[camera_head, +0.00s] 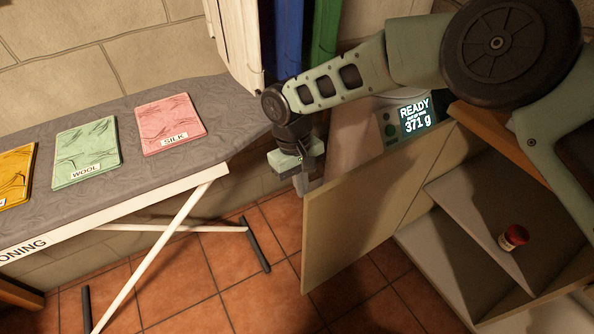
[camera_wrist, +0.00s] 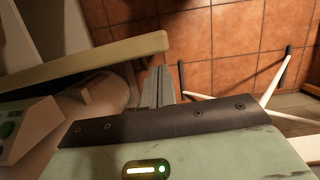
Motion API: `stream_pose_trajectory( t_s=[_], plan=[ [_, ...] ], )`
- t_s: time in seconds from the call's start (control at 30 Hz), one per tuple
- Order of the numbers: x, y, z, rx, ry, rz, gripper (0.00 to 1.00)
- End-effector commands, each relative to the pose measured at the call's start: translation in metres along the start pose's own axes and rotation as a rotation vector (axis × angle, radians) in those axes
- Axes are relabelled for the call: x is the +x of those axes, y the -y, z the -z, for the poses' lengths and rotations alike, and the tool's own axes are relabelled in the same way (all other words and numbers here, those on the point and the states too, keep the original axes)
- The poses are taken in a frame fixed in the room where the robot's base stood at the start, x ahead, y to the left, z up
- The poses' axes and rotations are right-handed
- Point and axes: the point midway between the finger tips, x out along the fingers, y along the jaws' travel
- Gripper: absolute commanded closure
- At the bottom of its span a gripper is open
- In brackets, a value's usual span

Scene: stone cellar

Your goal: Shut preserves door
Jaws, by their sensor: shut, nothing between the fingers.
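The preserves door (camera_head: 365,215) is a flat tan panel that stands open, swung out from the cabinet (camera_head: 450,222). Its free edge points left, toward the ironing board. My gripper (camera_head: 306,186) is shut and empty, with its fingers pointing down beside the upper part of that free edge. In the wrist view the door's edge (camera_wrist: 95,60) runs up to just left of the closed fingers (camera_wrist: 160,88). I cannot tell whether they touch it. Inside the open cabinet a small red jar (camera_head: 513,237) sits on a pale shelf.
An ironing board (camera_head: 60,195) with yellow, green wool and pink silk tiles stands at the left, its white legs reaching toward the door. A scale (camera_head: 413,116) reading 371 g sits above the door. Tiled floor (camera_head: 225,275) is clear between board and door.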

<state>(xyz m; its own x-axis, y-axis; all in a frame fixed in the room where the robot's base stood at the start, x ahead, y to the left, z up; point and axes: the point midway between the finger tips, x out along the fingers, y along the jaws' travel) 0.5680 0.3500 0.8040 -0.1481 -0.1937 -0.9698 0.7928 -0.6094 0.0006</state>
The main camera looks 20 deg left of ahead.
Motion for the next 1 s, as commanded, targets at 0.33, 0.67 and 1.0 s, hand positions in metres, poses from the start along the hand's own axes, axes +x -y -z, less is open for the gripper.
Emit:
stream_pose_trajectory(
  t_s=[0.33,0.67,1.0],
  plan=[
    [0.043,0.000,0.000,0.000,0.000,0.001,1.00],
    [0.046,0.000,0.000,0.000,-0.001,0.001,1.00],
    [0.047,-0.004,-0.013,-0.024,0.000,-0.006,1.00]
  ],
)
